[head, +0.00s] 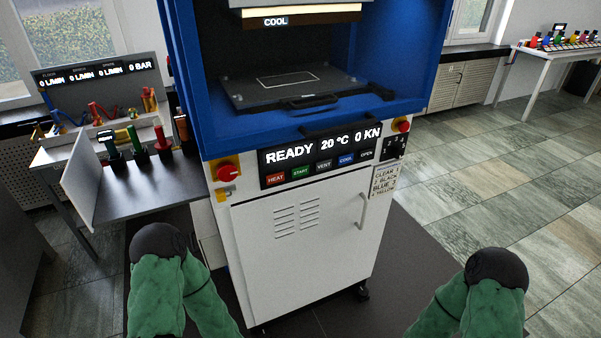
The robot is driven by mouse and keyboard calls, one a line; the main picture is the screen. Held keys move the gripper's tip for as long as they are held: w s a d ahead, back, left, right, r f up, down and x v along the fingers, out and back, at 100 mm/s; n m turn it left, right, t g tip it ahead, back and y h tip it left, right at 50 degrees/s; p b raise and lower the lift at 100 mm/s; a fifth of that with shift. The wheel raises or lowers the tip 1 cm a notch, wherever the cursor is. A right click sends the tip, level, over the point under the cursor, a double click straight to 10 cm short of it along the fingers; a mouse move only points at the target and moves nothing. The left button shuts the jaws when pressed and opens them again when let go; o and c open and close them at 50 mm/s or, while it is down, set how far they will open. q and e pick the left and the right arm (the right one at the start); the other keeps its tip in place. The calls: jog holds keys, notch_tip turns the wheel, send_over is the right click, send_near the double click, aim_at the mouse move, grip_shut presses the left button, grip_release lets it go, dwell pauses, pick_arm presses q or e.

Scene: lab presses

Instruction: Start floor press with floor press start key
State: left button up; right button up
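The floor press (291,245) stands in front of me, with a blue upper frame and a white lower cabinet. Its display (320,145) reads READY, 20 °C and 0 KN. Below the display is a row of keys. The green START key (300,172) sits between the red HEAT key (276,179) and the dark VENT key (323,165). The blue COOL key (346,159) and the OPEN key (366,154) are further right. Both my arms show only green sleeved links and dark joints at the bottom left and right. Neither gripper is in view.
A red knob (229,173) is on the panel's left and another red button (402,125) on its right. The lower platen (290,88) is apart from the upper one. A side table (150,190) with coloured handles stands at left. Tiled floor is clear at right.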

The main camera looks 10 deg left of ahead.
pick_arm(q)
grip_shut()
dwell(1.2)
